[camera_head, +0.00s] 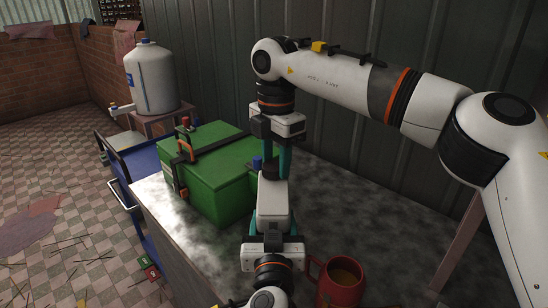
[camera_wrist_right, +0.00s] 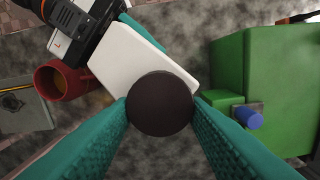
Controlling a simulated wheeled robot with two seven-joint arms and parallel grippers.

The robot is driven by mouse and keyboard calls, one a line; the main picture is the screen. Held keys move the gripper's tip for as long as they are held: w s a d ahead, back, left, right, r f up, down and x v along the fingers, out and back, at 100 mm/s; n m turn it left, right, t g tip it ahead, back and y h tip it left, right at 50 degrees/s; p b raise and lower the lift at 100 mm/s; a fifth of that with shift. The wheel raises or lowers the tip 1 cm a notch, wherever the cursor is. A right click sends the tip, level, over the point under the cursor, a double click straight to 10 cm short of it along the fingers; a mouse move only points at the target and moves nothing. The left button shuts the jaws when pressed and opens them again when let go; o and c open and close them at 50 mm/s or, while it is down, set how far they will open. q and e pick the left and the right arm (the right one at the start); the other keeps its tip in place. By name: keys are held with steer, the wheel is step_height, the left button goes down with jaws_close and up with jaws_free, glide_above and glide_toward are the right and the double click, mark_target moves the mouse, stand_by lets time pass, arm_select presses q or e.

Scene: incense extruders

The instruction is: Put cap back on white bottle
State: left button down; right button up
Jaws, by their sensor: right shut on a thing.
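The white bottle (camera_head: 273,206) is held above the table in my left gripper (camera_head: 272,226), whose teal fingers lie along its sides. The bottle also shows in the right wrist view (camera_wrist_right: 130,58), with a left finger along its edge. My right gripper (camera_head: 276,166) points down over the bottle's far end. In the right wrist view its teal fingers (camera_wrist_right: 160,106) are shut on a dark round cap (camera_wrist_right: 160,104). The cap overlaps the bottle's end and hides its mouth. I cannot tell whether cap and bottle touch.
A green box (camera_head: 215,185) with a blue knob (camera_wrist_right: 248,117) stands close by on the grey table (camera_head: 335,205). A red mug (camera_head: 341,290) with brownish contents stands at the front. A blue cart (camera_head: 128,165) and a white jug (camera_head: 152,80) are at the left. The table's right part is clear.

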steer(key=m, duration=0.7)
steer(key=shift+s+r, duration=0.1)
steer(key=shift+s, duration=0.1)
steer(key=m, duration=0.5)
steer(key=shift+s+m, duration=0.15)
steer(key=shift+m, duration=0.25)
steer(key=o, duration=0.9)
steer(key=shift+r, duration=2.2)
